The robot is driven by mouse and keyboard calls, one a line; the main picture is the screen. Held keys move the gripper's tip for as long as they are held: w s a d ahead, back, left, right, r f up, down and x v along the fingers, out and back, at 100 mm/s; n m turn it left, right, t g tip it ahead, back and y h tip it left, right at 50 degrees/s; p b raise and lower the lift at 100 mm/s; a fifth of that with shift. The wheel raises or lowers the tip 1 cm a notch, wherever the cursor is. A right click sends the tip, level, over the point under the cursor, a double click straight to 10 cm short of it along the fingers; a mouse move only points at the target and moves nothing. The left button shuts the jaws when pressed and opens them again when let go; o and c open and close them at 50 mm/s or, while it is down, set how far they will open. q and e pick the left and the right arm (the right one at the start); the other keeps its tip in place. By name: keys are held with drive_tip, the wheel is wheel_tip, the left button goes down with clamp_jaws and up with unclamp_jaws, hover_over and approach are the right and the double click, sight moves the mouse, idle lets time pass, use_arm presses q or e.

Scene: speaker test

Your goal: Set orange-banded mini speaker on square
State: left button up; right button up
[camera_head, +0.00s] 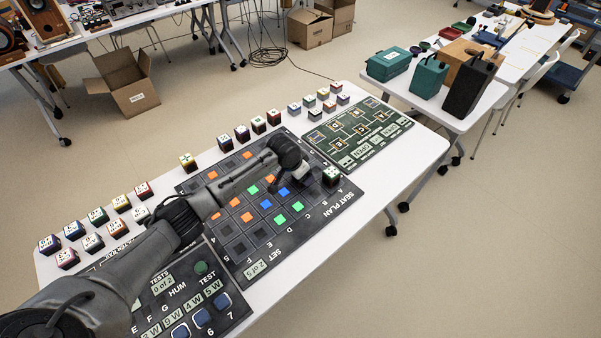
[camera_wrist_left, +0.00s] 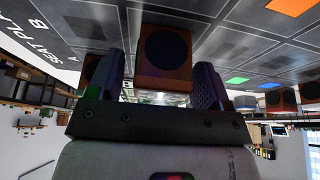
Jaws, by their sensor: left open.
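My left gripper (camera_head: 290,178) reaches over the dark seat-plan board (camera_head: 238,246), pointing down near its far right side. In the left wrist view my left gripper (camera_wrist_left: 160,92) is open, with one finger on each side of a mini speaker (camera_wrist_left: 163,55). This speaker has a brownish-orange body and a dark front with a round driver. I cannot tell whether the fingers touch it. Another speaker (camera_head: 331,176) with a green-marked top stands on the board just right of the gripper. The board has orange, green and blue squares; the arm hides some. My right gripper is not in view.
Several mini speakers, including a yellow one (camera_head: 187,162), line the table's far edge. More stand at the left (camera_head: 68,258). A green board (camera_head: 360,132) lies at right, and a panel with blue buttons (camera_head: 222,301) lies in front.

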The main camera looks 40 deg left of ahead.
use_arm(q)
drive_tip(key=shift+r, duration=0.1)
drive_tip(key=p+v, duration=0.3)
drive_tip(key=v, duration=0.9)
drive_tip(key=shift+p, duration=0.35)
drive_tip(key=shift+w+r, duration=0.1)
